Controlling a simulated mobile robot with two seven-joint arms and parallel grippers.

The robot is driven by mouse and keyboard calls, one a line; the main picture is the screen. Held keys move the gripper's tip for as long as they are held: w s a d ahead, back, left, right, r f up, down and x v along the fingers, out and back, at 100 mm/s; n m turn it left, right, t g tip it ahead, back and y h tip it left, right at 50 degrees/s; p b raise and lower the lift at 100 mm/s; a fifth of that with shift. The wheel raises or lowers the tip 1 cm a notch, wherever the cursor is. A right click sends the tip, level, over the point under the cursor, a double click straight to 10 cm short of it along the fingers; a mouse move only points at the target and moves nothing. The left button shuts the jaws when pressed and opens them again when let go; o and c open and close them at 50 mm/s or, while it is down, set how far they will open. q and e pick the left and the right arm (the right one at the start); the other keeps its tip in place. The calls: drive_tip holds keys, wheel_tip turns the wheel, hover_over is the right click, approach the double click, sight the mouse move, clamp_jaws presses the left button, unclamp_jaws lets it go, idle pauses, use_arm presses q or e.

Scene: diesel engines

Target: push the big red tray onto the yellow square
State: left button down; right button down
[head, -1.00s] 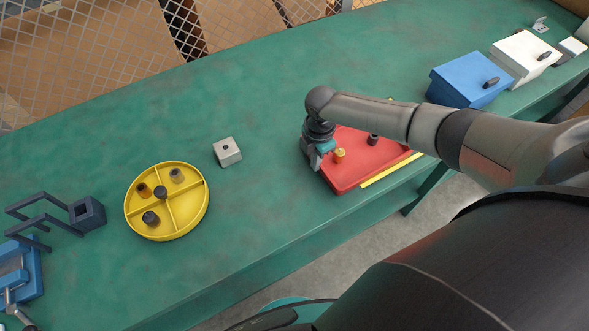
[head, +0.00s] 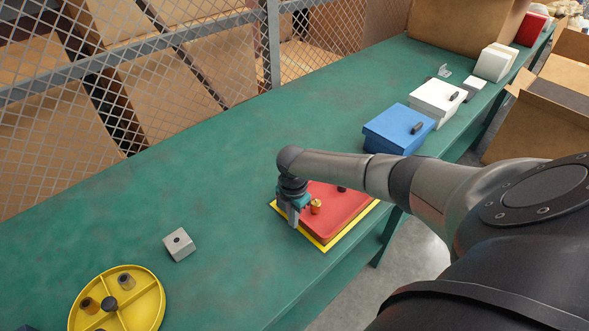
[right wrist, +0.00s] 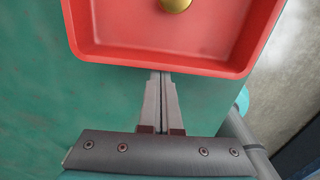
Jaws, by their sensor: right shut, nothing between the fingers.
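The big red tray (head: 340,222) lies on the green bench, with the yellow square (head: 313,240) showing as a border along its left and front edges. Its far side is hidden behind my right arm. A brass piece (head: 316,207) and a dark piece (head: 341,189) are in the tray. My right gripper (head: 293,222) is shut and empty, pointing down at the tray's left side. In the right wrist view its fingertips (right wrist: 160,74) are at the tray's near wall (right wrist: 160,62), touching or almost touching. No yellow shows there. My left gripper is out of view.
A yellow round divided tray (head: 150,318) with several dark pieces and a grey block (head: 179,244) stand to the left. A blue box (head: 395,130) and a white box (head: 435,98) stand beyond the arm. A mesh fence (head: 190,70) runs behind the bench.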

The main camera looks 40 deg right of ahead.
drive_tip(key=a, duration=0.1)
drive_tip(key=a+p, duration=0.1)
drive_tip(key=a, duration=0.1)
drive_tip(key=shift+s+r+p, duration=0.25)
drive_tip(key=shift+p, duration=0.1)
wheel_tip(320, 180, up, 10)
drive_tip(key=p, duration=0.2)
drive_tip(key=shift+f, duration=0.2)
